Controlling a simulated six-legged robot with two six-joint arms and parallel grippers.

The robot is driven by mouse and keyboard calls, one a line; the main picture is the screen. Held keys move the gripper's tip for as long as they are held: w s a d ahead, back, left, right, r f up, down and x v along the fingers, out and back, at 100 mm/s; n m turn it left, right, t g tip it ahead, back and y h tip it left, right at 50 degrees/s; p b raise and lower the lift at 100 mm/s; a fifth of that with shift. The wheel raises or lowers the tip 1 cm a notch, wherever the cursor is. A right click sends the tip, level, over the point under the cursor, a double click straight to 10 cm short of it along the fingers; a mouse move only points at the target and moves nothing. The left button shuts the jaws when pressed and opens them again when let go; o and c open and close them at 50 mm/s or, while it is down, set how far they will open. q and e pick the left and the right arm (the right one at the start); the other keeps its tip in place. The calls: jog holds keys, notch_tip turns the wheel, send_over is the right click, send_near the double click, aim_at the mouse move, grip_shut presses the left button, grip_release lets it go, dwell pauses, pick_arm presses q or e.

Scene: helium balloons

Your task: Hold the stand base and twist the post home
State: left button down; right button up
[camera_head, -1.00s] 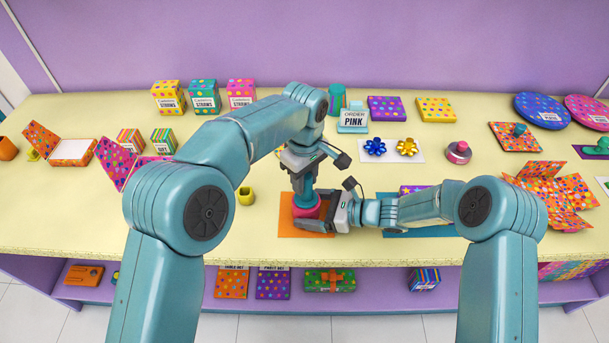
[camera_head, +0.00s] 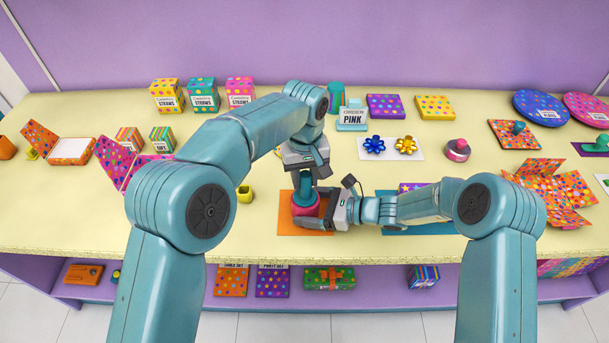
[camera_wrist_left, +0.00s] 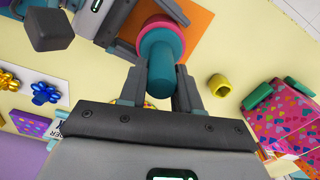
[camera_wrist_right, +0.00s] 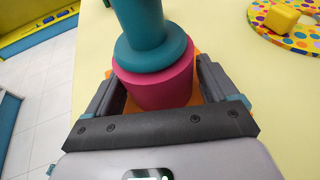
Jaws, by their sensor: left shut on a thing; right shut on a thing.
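The stand base (camera_head: 309,206) is a pink cylinder on an orange mat (camera_head: 287,226). In the right wrist view the base (camera_wrist_right: 158,86) sits between the fingers of my right gripper (camera_wrist_right: 157,85), shut on it from the side. The teal post (camera_wrist_right: 138,18) stands upright on the base, its wide collar (camera_wrist_right: 153,52) against the pink top. My left gripper (camera_head: 303,182) is above and shut on the post, which also shows in the left wrist view (camera_wrist_left: 161,70). The joint inside the base is hidden.
A yellow cup (camera_head: 245,194) stands left of the mat. Behind are blue and gold bows (camera_head: 375,145), an "ORDER PINK" sign (camera_head: 352,118) and a pink-and-grey piece (camera_head: 457,150). A blue mat (camera_head: 430,228) lies under my right arm. The table's front edge is close.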

pick_arm(q)
jog(key=shift+w+r, duration=0.1)
pick_arm(e)
jog(key=shift+f, duration=0.1)
pick_arm(q)
jog(key=m, duration=0.3)
jog(key=shift+d+m, duration=0.1)
jog(key=shift+m, duration=1.6)
jog(key=m, duration=0.4)
jog(key=shift+d+m, duration=0.15)
jog(key=shift+m, duration=0.25)
jog(key=c, duration=0.7)
grip_release()
